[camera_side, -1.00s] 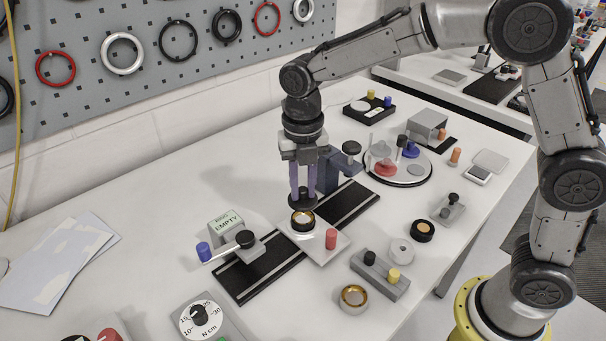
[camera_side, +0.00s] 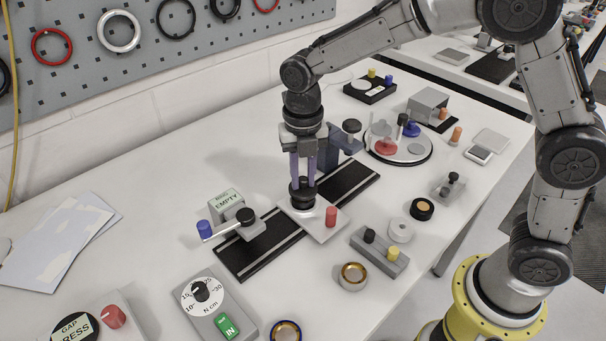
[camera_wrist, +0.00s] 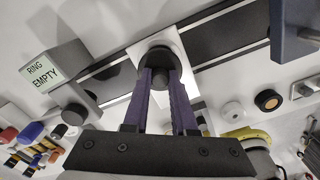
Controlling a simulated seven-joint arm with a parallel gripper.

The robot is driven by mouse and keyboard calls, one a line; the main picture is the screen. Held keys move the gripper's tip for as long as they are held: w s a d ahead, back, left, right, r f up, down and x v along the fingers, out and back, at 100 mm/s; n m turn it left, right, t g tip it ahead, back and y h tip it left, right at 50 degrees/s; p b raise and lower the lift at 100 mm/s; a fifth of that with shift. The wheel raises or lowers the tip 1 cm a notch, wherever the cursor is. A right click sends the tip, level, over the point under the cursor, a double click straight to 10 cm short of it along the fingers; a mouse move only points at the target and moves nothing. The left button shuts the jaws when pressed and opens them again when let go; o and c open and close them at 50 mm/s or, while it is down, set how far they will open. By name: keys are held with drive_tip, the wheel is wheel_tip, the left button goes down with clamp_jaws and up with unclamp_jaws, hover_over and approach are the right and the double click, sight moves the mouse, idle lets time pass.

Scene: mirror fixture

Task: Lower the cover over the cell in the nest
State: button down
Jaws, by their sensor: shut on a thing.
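My gripper (camera_side: 303,178) is shut on the knob of the black round cover (camera_side: 302,193). It points straight down over the white plate (camera_side: 318,233) on the black rail. The cover sits low at the nest on that plate, in line with it, and looks level. The cell and the nest's gold ring are hidden beneath the cover. I cannot tell whether the cover is fully seated. In the wrist view the gripper's purple fingers (camera_wrist: 160,80) pinch the knob, and the cover (camera_wrist: 161,57) lies over the white plate.
A red peg (camera_side: 331,216) stands on the plate, right of the cover. A grey block labelled "RING EMPTY" (camera_side: 228,203) with a black knob stands to the left. A dark blue-grey post (camera_side: 327,150) stands behind the gripper. A grey block with black and yellow pegs (camera_side: 379,254) is at front right.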

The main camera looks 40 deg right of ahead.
drive_tip(key=shift+f, duration=0.9)
idle(2.3)
drive_tip(key=shift+c, duration=0.8)
unclamp_jaws()
drive_tip(key=shift+r, duration=3.55)
